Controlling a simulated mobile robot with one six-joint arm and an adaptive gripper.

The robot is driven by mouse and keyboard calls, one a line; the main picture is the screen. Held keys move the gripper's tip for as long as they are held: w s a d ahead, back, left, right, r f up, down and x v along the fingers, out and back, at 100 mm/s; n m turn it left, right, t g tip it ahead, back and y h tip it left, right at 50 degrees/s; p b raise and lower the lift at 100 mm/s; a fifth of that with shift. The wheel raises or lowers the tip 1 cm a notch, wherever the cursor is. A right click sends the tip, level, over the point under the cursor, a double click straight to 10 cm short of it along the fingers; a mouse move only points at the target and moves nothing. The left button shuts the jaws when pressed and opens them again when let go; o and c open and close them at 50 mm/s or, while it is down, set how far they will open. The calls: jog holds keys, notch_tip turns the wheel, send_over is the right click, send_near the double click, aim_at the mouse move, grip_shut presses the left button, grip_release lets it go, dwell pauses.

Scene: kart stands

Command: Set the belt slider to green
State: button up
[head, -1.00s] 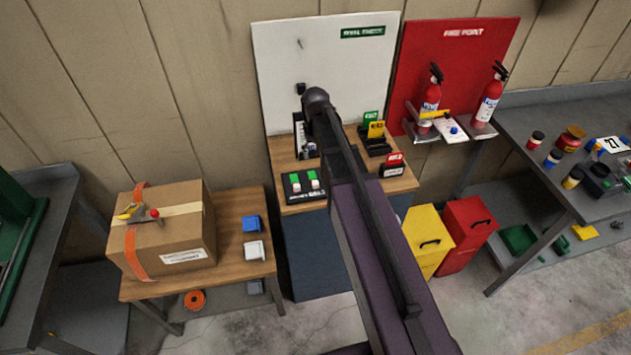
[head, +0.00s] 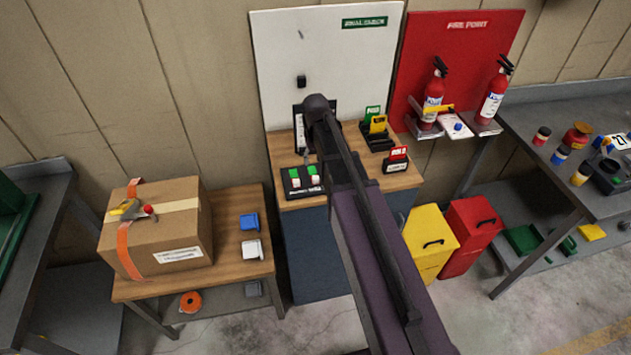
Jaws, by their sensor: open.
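A black slider panel (head: 302,187) lies on the front left of the wooden counter. It has two slots, each with a green patch at its far end and a white part at its near end. I cannot tell which one is the belt slider, or what exactly its setting is. My gripper (head: 309,156) shows only as a small grey part under the dark end of my arm, just behind the panel. It is open and looks apart from the panel. My arm hides most of it and some of the counter.
A white board (head: 325,50) stands behind the counter (head: 293,202). Green, yellow and red card holders stand right of my arm. A cardboard box (head: 157,240) sits on a lower table at left. Fire extinguishers (head: 433,95) stand on a shelf at right, above yellow and red cabinets.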

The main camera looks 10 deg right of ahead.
aim_at(316, 177)
jog(key=shift+f+b, duration=3.8)
jog(key=shift+f, duration=0.3)
